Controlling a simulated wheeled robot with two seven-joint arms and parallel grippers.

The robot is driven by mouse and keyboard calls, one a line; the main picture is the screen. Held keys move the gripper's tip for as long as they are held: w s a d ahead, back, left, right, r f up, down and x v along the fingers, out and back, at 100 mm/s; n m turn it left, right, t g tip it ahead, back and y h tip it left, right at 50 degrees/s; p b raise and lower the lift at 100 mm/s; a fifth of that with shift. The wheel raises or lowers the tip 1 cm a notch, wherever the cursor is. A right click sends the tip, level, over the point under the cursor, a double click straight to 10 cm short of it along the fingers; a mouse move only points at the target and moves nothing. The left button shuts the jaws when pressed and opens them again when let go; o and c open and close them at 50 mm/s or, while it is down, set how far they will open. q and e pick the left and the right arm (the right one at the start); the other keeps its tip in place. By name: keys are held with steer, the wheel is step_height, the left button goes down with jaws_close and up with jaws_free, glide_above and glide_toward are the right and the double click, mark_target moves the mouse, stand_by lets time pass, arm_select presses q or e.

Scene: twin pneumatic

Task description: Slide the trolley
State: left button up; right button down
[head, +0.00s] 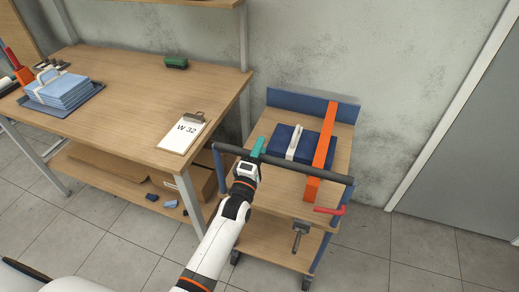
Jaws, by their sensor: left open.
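The trolley (285,203) stands right of the workbench, with two wooden shelves, blue posts and castors. Its dark push bar (315,175) runs across the near side. My left gripper (257,148) is at the left part of this bar, with its teal fingers over or beside it. Its jaws are open, and I cannot tell whether they touch the bar. A dark blue case (285,140) with a pale handle lies on the top shelf, with an orange bar (325,150) across the shelf. My right gripper is out of view.
The workbench (130,110) on the left holds a clipboard (184,133), a stack of blue packs (62,90) and a green block (175,62). A red lever (330,210) sits on the trolley's near right. A wall is behind; floor (420,245) is clear at right.

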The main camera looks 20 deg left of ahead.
arm_select(q)
steer(key=shift+c, duration=0.4)
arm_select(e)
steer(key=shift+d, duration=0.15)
arm_select(q)
jaws_close()
steer(key=shift+f, duration=0.1)
